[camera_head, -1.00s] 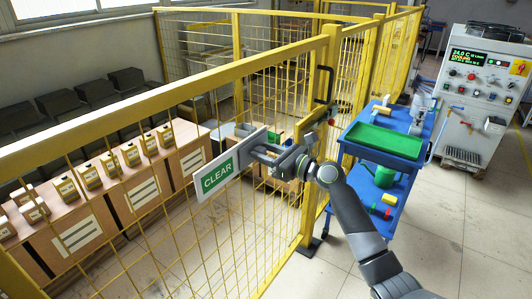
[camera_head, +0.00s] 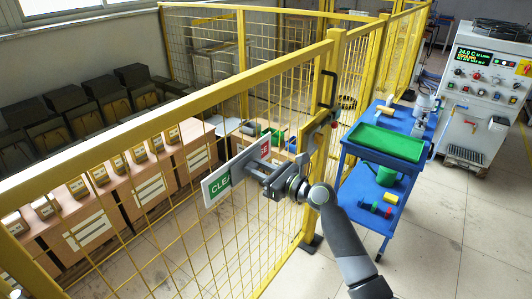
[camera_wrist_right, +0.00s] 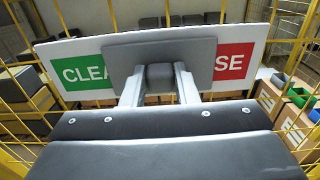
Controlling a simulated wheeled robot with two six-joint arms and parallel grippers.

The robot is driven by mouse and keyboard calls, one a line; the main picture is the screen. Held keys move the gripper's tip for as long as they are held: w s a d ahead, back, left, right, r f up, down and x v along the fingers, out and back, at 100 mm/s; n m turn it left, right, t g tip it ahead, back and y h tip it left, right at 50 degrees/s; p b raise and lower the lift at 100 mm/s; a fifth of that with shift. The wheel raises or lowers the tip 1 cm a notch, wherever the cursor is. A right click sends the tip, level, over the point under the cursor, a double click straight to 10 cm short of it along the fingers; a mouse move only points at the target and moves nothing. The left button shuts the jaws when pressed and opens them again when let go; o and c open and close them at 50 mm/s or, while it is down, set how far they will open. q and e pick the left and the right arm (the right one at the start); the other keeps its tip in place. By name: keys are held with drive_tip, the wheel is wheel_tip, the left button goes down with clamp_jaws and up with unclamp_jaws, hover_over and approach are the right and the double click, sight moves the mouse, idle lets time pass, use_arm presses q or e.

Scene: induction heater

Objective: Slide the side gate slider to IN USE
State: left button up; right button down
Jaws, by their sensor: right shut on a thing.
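The side gate sign (camera_head: 217,186) is a white board on the yellow mesh fence. It has a green CLEAR field at its left end and a red field at its right end. In the right wrist view the sign (camera_wrist_right: 82,70) reads "CLEA" on green and "SE" on red. The grey slider plate (camera_wrist_right: 125,58) covers the middle, hiding the letters between. My right gripper (camera_head: 262,172) is shut on the slider's knob (camera_wrist_right: 160,75) in front of the plate. My left gripper is out of view.
The yellow fence post (camera_head: 325,150) and black gate handle (camera_head: 328,88) stand right of the sign. A blue cart (camera_head: 347,150) with a green tray (camera_head: 385,143) is further right. Wooden cabinets (camera_head: 95,225) stand behind the mesh. The floor in front is clear.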

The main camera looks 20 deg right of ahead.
drive_tip(key=s+a+p, duration=0.1)
drive_tip(key=a, duration=0.1)
drive_tip(key=s+a+p, duration=0.4)
drive_tip(key=shift+s+a, duration=0.1)
drive_tip(key=shift+a, duration=0.2)
drive_tip(key=shift+s+a, duration=0.1)
drive_tip(key=shift+f, duration=0.1)
drive_tip(key=c, duration=1.6)
unclamp_jaws()
drive_tip(key=o, duration=0.5)
drive_tip(key=shift+a, duration=0.15)
